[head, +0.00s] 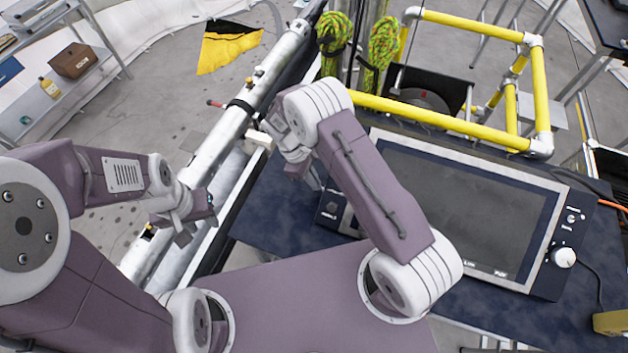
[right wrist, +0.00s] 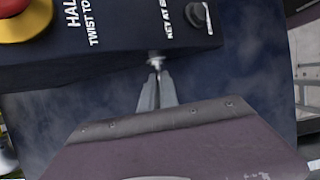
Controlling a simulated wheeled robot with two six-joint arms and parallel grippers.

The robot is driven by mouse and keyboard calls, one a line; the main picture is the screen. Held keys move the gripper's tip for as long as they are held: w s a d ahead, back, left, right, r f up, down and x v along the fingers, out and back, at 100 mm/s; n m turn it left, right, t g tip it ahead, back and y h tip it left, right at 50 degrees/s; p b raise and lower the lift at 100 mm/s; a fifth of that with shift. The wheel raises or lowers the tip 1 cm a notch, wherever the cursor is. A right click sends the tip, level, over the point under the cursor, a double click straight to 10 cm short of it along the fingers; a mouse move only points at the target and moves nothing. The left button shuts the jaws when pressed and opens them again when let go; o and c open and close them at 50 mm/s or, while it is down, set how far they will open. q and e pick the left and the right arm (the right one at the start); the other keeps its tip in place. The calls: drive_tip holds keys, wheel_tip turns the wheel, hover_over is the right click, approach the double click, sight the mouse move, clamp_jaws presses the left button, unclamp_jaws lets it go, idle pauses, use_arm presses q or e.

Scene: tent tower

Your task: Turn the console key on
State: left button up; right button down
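The console key (right wrist: 155,62) is a small silver piece on the lower edge of the dark console box in the right wrist view. My right gripper (right wrist: 157,76) has its two grey fingers close together at the key, and they appear shut on it. How far the key is turned cannot be told. In the head view my right forearm and wrist hang over the left side of the console (head: 450,205), and the key is hidden there. My left gripper (head: 184,228) hangs beside the long silver pipe, away from the console; its finger gap is unclear.
A red button (right wrist: 14,8) on a yellow base and a black knob (right wrist: 198,18) are on the console box near the key. A yellow pipe frame (head: 440,117) stands behind the console. The silver pipe (head: 215,135) runs along the left.

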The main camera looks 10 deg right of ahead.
drive_tip(key=shift+w+r, duration=0.1)
drive_tip(key=shift+r, duration=0.05)
idle(0.7)
drive_tip(key=shift+a+t+h+b, duration=0.2)
drive_tip(key=shift+t+h+b, duration=0.2)
drive_tip(key=shift+t+b, duration=0.4)
drive_tip(key=t+b, duration=0.1)
drive_tip(key=b, duration=0.1)
drive_tip(key=t+h+b, duration=0.1)
drive_tip(key=b, duration=0.2)
drive_tip(key=s+f+m+t+h+b, duration=0.1)
drive_tip(key=b, duration=0.2)
drive_tip(key=shift+s+a, duration=0.1)
drive_tip(key=shift+a, duration=0.15)
drive_tip(key=shift+s+r+t+h+b, duration=0.1)
drive_tip(key=shift+r+t+h+b, duration=0.1)
drive_tip(key=shift+t+h+b, duration=0.5)
drive_tip(key=c, duration=1.6)
unclamp_jaws()
drive_tip(key=shift+g, duration=0.3)
